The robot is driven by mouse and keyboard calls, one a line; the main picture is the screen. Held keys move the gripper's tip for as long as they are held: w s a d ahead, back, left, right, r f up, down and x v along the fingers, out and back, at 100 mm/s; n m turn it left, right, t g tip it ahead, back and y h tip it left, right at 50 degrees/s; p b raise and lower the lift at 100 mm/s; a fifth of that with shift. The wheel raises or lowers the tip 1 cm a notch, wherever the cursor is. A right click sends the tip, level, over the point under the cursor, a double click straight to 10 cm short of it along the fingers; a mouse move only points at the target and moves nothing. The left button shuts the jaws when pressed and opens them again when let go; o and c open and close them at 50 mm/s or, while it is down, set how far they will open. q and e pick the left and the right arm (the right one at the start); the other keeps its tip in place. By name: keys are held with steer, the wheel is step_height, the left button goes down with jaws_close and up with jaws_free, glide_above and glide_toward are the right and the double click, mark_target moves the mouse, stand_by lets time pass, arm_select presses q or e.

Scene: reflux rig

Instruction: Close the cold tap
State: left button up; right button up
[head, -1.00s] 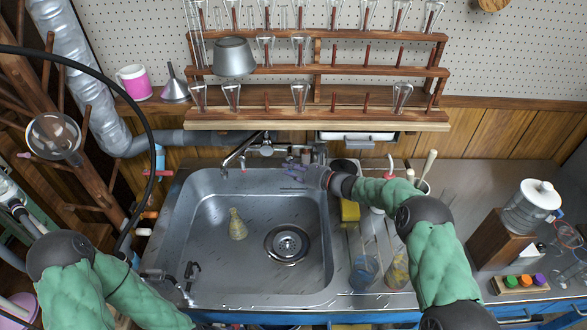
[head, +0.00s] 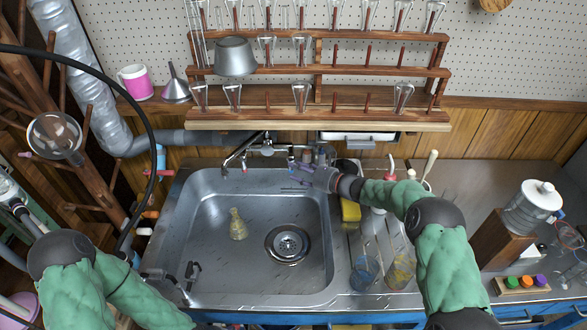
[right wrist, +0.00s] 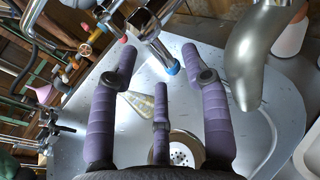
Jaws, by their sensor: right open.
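The chrome faucet (head: 267,149) stands at the back rim of the steel sink (head: 185,230), its spout reaching left. My right gripper (head: 297,174) is over the back right of the sink, just in front of the faucet's right side, with purple fingers spread and empty. In the right wrist view, a chrome tap lever with a blue tip (right wrist: 171,68) lies between the spread fingers (right wrist: 158,72); I cannot tell whether they touch it. A red tip (right wrist: 124,40) shows farther left. The head view mostly hides the lever. My left gripper is not in view.
A yellow sponge (head: 350,210) and beakers (head: 364,272) stand close to the sink's right edge. A wooden glassware rack (head: 330,118) hangs above the faucet.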

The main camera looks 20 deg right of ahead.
steer(key=v, duration=0.9)
steer(key=shift+s+d, duration=0.2)
